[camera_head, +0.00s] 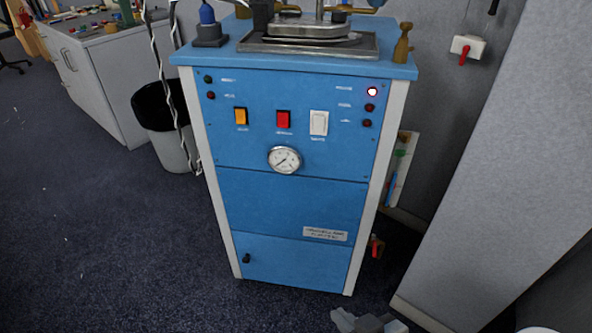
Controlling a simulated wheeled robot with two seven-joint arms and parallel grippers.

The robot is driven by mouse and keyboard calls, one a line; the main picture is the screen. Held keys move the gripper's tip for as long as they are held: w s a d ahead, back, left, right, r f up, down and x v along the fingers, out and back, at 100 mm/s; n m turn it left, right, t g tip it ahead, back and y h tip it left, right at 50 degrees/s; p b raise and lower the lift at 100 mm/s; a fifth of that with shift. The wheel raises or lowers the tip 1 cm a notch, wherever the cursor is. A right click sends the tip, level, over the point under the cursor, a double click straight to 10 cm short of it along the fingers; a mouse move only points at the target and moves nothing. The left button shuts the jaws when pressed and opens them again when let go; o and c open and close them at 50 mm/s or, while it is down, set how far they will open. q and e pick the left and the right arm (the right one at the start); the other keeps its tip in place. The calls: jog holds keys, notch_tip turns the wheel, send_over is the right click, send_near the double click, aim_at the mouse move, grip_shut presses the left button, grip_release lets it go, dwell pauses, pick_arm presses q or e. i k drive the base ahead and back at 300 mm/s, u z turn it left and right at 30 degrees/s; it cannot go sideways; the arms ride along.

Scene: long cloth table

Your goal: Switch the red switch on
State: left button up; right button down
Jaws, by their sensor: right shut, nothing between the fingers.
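A blue machine cabinet (270,200) stands upright in front of me. The red switch (283,119) sits on its upper front panel, between an orange switch (241,116) and a white switch (319,123). I cannot tell from the picture which way the red switch is tipped. My right gripper (362,317) shows at the bottom edge, shut and empty, below the cabinet and well apart from the switch. Most of my right arm is out of view. My left gripper is not in view.
A round gauge (284,160) sits below the switches, and a lamp (372,91) glows at upper right. A grey partition (505,180) stands close on the right. A bin (168,130) and hanging cables are at left. The carpet (110,230) is clear at lower left.

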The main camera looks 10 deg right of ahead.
aim_at(282, 117)
jog(key=z, duration=1.55)
jog(key=i, duration=0.55)
jog(key=u, duration=2.7)
